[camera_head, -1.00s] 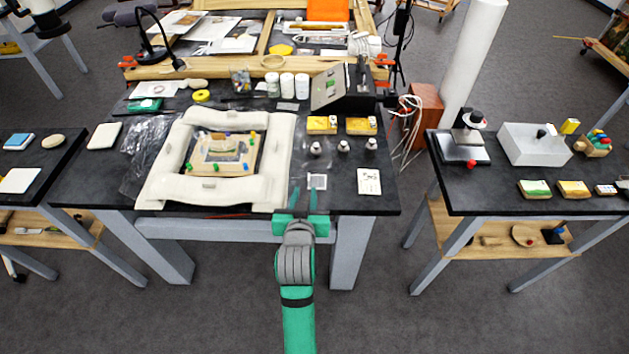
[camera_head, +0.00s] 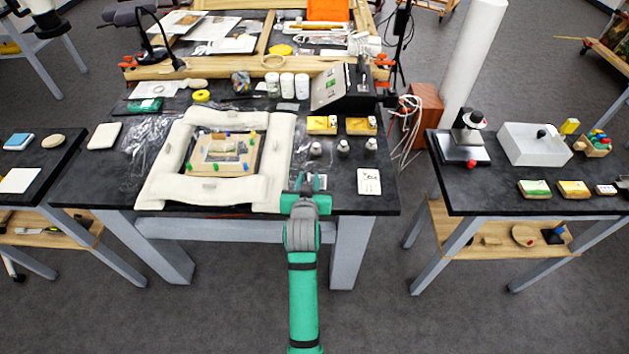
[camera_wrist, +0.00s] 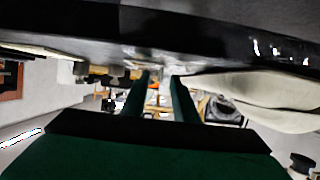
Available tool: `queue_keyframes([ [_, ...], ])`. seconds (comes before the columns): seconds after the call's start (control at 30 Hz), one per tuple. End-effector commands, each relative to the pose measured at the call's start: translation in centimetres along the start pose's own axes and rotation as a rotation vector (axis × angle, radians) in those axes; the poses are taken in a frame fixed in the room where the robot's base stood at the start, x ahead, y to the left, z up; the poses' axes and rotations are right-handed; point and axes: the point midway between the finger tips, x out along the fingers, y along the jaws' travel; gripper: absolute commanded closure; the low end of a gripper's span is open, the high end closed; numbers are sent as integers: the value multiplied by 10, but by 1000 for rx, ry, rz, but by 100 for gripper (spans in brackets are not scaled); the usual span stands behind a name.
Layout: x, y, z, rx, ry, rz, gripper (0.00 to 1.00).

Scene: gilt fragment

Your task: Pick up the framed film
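The framed film, a small white-edged square, lies on the dark table near its front edge in the head view (camera_head: 322,181). My green gripper (camera_head: 309,182) is at the front edge and partly covers it. In the wrist view the two dark green fingers (camera_wrist: 160,76) stand apart, with the table surface across the top of the picture. A pale blurred patch shows between and beyond the fingertips; I cannot tell if it is the film. No contact with the film is visible.
A white padded ring (camera_head: 278,155) around a framed piece (camera_head: 222,154) lies just left of my gripper. A white card (camera_head: 369,181) lies to the right. Small metal-topped bottles (camera_head: 343,147) and yellow boxes (camera_head: 361,126) stand behind. The table's front edge is close.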

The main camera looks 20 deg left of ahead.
Motion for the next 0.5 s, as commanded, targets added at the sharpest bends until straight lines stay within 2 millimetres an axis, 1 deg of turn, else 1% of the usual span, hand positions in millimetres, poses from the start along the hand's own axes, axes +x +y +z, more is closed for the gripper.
queue_keyframes([
  [0.03, 0, 0, 0, 0, 0, 0, 73],
  [0.07, 0, 0, 0, 0, 0, 0, 76],
  [0.1, 0, 0, 0, 0, 0, 0, 85],
  [0.17, 0, 0, 0, 0, 0, 0, 100],
  [0.5, 0, 0, 0, 0, 1, 0, 100],
])
